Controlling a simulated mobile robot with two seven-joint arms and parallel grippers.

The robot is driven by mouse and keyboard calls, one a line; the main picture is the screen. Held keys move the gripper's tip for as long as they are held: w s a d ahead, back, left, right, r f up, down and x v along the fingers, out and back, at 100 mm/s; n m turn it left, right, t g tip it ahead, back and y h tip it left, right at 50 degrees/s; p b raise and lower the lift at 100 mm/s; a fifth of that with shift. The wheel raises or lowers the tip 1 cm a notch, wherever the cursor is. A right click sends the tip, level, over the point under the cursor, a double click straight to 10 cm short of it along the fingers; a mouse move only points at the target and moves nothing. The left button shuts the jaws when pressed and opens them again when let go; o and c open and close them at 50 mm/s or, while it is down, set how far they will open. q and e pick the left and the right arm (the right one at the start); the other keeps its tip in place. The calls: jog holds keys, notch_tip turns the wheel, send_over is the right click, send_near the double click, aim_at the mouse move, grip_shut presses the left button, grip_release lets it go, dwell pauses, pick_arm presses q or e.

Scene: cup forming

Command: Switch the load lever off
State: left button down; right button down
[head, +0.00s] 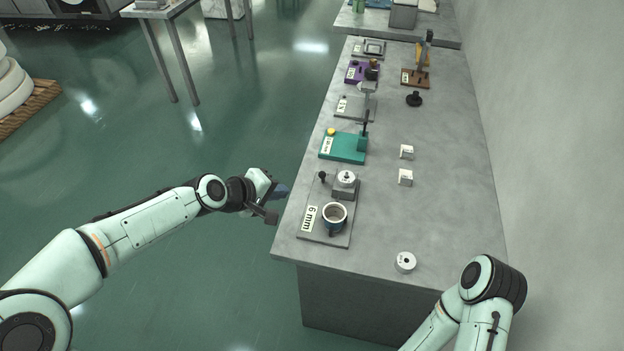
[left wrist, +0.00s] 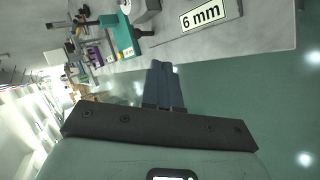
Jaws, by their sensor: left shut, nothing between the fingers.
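A grey plate labelled "6 mm" (head: 310,219) lies at the near left edge of the bench. On it stand a grey block with a round metal top (head: 345,178), a dark cup-like part (head: 334,215) with a light rim, and a small black-knobbed lever (head: 322,176) at the far left corner. I cannot tell whether this is the load lever or how it is set. My left gripper (head: 281,190) is off the bench's left edge, left of the plate and apart from it. Its fingers (left wrist: 165,86) are together and empty in the left wrist view. My right gripper is out of view.
A green fixture (head: 343,146) with an upright black lever stands beyond the plate, with grey, purple and brown fixtures behind. Two small white blocks (head: 406,152) and a white round part (head: 405,262) lie on the grey bench (head: 450,190). A wall bounds the right.

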aim_at(323, 178)
pick_arm(q)
jog(key=x, duration=0.9)
jog(key=shift+w+d+f, duration=0.1)
jog(key=shift+d+f, duration=0.1)
jog(key=shift+d, duration=0.05)
jog(key=shift+w+d+r+p, duration=0.15)
jog(key=shift+w+d+p, duration=0.1)
jog(key=shift+w+d, duration=0.45)
jog(key=shift+w+d+r+p, duration=0.1)
jog(key=shift+w+d+p, duration=0.25)
jog(key=shift+w, duration=0.5)
